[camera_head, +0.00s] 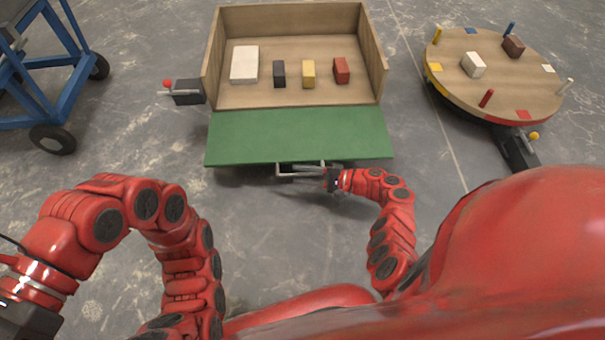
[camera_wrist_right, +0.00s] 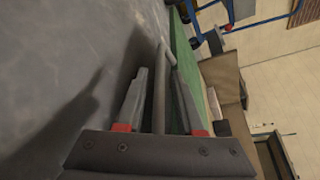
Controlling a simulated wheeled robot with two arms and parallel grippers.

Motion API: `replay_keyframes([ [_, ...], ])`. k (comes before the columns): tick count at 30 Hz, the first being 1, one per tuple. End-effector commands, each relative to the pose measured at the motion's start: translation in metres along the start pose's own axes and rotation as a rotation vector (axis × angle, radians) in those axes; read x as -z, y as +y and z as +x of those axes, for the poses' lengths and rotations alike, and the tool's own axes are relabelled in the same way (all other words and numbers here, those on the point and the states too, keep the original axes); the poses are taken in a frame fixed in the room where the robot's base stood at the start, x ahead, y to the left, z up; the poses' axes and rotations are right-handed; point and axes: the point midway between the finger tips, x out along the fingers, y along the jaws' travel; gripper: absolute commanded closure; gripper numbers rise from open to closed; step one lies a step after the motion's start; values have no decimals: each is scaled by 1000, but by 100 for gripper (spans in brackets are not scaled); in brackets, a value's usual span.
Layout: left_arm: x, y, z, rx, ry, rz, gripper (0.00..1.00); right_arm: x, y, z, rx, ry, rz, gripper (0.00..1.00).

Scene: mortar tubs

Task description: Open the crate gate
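The wooden crate (camera_head: 293,96) stands in the upper middle of the head view. Its green gate (camera_head: 300,136) is folded down on the near side, lying out flat or nearly flat, and the crate front is open. A grey bar handle (camera_head: 288,174) sits at the gate's near edge. My right gripper (camera_head: 330,179) is at the right end of this handle. In the right wrist view the handle bar (camera_wrist_right: 160,88) runs between the two fingers, with a gap on each side. A dark part of my left gripper shows at the lower left corner; its fingers are cut off.
White, black, yellow and red blocks (camera_head: 340,70) lie in the crate. A red-knobbed lever box (camera_head: 187,91) stands left of it. A round turntable (camera_head: 498,85) with pegs and blocks is at right, a blue wheeled cart (camera_head: 40,88) at left. Grey floor between them is clear.

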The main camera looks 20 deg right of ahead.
Motion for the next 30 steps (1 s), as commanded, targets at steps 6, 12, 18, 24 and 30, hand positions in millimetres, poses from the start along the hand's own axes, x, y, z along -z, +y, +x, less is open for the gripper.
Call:
replay_keyframes([
  [6, 0, 0, 0, 1, 0, 0, 100, 0, 0, 0, 0, 0, 0, 100],
  [12, 0, 0, 0, 1, 0, 0, 100, 0, 0, 0, 0, 1, 0, 100],
  [18, 0, 0, 0, 1, 0, 0, 100, 0, 0, 0, -1, 1, 0, 100],
  [24, 0, 0, 0, 1, 0, 0, 100, 0, 1, 0, -1, 1, 0, 100],
  [30, 0, 0, 0, 1, 0, 0, 100, 0, 1, 0, -1, 1, 0, 100],
])
